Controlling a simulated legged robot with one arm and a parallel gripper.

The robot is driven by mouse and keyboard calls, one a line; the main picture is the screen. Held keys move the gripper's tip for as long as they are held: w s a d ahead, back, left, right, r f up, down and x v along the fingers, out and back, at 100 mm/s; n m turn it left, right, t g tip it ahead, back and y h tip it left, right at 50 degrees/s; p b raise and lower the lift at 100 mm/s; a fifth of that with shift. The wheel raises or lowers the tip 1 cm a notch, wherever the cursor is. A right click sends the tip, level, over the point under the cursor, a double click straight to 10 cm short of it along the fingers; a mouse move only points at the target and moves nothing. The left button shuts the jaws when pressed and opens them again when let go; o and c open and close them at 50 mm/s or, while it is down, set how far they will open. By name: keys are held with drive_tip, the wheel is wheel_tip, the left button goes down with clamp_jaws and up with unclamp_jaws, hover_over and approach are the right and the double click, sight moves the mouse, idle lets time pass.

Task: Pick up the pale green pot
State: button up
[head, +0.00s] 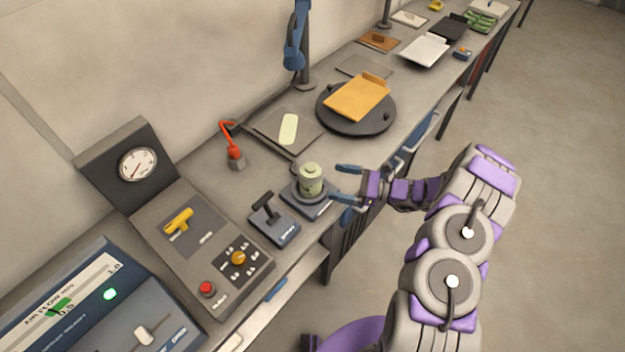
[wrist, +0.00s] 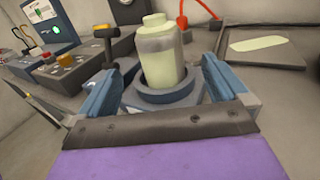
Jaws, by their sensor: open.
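The pale green pot (head: 310,180) stands upright in a dark round ring on a small blue-grey base (head: 323,205) near the front edge of the bench. In the wrist view the pot (wrist: 160,55) has a narrower neck on top, and the ring (wrist: 168,94) surrounds its foot. My gripper (head: 347,183) is open, just to the right of the pot in the head view, its blue fingers pointing at it. In the wrist view the fingers of my gripper (wrist: 160,85) stand to the left and right of the pot, apart from it. I cannot tell how far the fingertips reach past it.
A lever box (head: 275,222) stands beside the base. A control panel (head: 205,250) with knobs lies to the left. A red hooked tool (head: 233,150) and a tray with a pale pad (head: 288,129) are behind. A black turntable (head: 340,122) holds an orange board. The floor at right is clear.

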sight(305, 174)
drive_tip(key=a, duration=0.4)
drive_tip(key=w+a, duration=0.1)
drive_tip(key=a, duration=0.1)
drive_tip(key=shift+w+a+r+b, duration=0.1)
drive_tip(key=shift+w+a+b, duration=0.1)
drive_tip(key=shift+a, duration=0.6)
drive_tip(key=shift+w+a+b, duration=0.2)
drive_tip(key=shift+a, duration=0.65)
drive_tip(key=shift+w+a+r+b, duration=0.1)
drive_tip(key=shift+w+a+b, duration=0.1)
drive_tip(key=shift+a, duration=0.6)
drive_tip(key=shift+c, duration=0.4)
drive_tip(key=shift+d, duration=0.1)
drive_tip(key=c, duration=1.3)
